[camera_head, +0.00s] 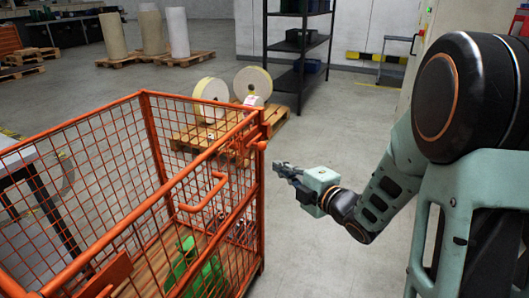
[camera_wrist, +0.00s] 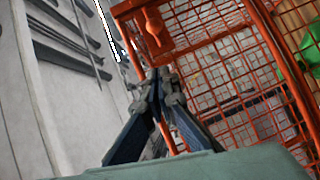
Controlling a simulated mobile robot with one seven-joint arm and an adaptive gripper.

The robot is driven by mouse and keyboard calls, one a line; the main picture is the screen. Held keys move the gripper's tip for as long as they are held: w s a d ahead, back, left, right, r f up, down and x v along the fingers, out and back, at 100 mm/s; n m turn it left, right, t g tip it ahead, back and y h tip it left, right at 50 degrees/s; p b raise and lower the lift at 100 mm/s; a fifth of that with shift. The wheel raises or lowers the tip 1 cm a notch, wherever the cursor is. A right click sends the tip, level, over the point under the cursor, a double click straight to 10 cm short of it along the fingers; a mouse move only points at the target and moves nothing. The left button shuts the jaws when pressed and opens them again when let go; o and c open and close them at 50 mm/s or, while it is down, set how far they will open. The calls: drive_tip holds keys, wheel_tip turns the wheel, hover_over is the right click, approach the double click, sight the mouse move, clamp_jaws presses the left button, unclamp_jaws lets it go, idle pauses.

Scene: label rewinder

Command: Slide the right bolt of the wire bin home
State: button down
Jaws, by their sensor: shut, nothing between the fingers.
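The orange wire bin (camera_head: 145,95) fills the left and middle of the head view; its frame post (camera_wrist: 281,70) shows in the wrist view. The right bolt, a small orange knobbed piece (camera_head: 262,144), is at the bin's right upper corner. It appears as an orange knob (camera_wrist: 154,30) at the top of the wrist view. How far the bolt sits in its seat cannot be told. My gripper (camera_head: 280,168) is outside the bin, right of and a little below the bolt in the head view, apart from it. Its fingers (camera_wrist: 161,80) are closed together and empty.
An orange bent handle (camera_head: 205,195) is on the bin's near side. Green items (camera_head: 190,268) lie inside. Label rolls (camera_head: 252,84) stand on a pallet behind the bin, near a dark shelf rack (camera_head: 300,80). The floor right of the bin is clear.

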sight(260, 147)
drive_tip(key=w+d+b+x, duration=0.1)
drive_tip(key=d+x, duration=0.1)
drive_tip(key=x, duration=1)
drive_tip(key=shift+w+f, duration=0.15)
drive_tip(key=shift+w, duration=0.5)
drive_tip(key=shift+w, duration=0.3)
drive_tip(key=w, duration=0.1)
drive_tip(key=w+d+b, duration=0.1)
drive_tip(key=w+b, duration=0.1)
drive_tip(key=w, duration=0.1)
drive_tip(key=shift+w+d, duration=0.1)
drive_tip(key=shift+d, duration=0.25)
drive_tip(key=shift+a, duration=0.1)
